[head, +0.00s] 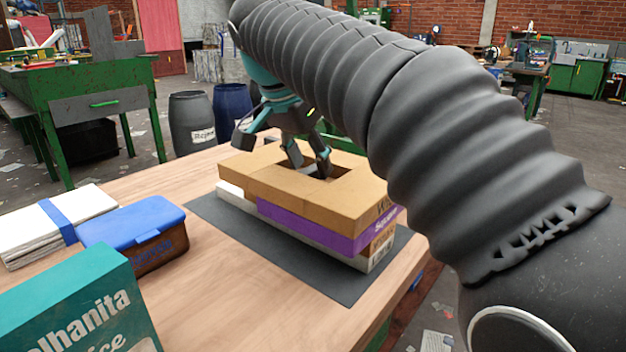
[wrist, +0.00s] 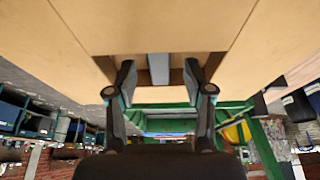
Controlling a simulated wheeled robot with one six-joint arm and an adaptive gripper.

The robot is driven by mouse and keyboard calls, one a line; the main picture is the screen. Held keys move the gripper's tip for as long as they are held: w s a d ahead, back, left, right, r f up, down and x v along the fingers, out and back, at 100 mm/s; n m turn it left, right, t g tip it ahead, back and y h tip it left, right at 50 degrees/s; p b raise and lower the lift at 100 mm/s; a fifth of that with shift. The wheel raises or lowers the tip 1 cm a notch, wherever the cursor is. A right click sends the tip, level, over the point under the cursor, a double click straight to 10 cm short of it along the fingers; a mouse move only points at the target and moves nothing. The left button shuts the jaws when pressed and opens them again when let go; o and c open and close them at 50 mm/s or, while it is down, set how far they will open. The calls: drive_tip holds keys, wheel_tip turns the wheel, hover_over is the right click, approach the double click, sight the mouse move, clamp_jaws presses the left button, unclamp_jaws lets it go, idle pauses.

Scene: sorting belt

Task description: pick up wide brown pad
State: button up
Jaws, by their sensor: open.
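A wide brown pad (head: 270,185) lies flat as the top layer of a stack on a dark mat (head: 295,262). It has a rectangular opening near its back side. My gripper (head: 308,165) points down with its fingertips at this opening; its jaws are apart. In the wrist view, the brown surface (wrist: 150,25) fills the top, and my gripper (wrist: 158,75) shows two spread fingers at the dark opening. A narrow grey strip (wrist: 158,68) shows between them. I cannot tell whether the fingers touch the pad. The inside of the opening is mostly hidden.
Under the pad are a purple band (head: 315,232) and a white layer (head: 285,232). A blue-lidded box (head: 135,222), white bundle (head: 40,235) and teal box (head: 75,310) stand at left. Bare wood (head: 220,300) lies in front. Bins (head: 191,122) stand behind the table.

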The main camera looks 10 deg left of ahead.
drive_tip(key=shift+w+d+f, duration=0.15)
drive_tip(key=shift+w+f, duration=0.05)
drive_tip(key=shift+f, duration=0.4)
clamp_jaws()
drive_tip(key=shift+r, duration=0.1)
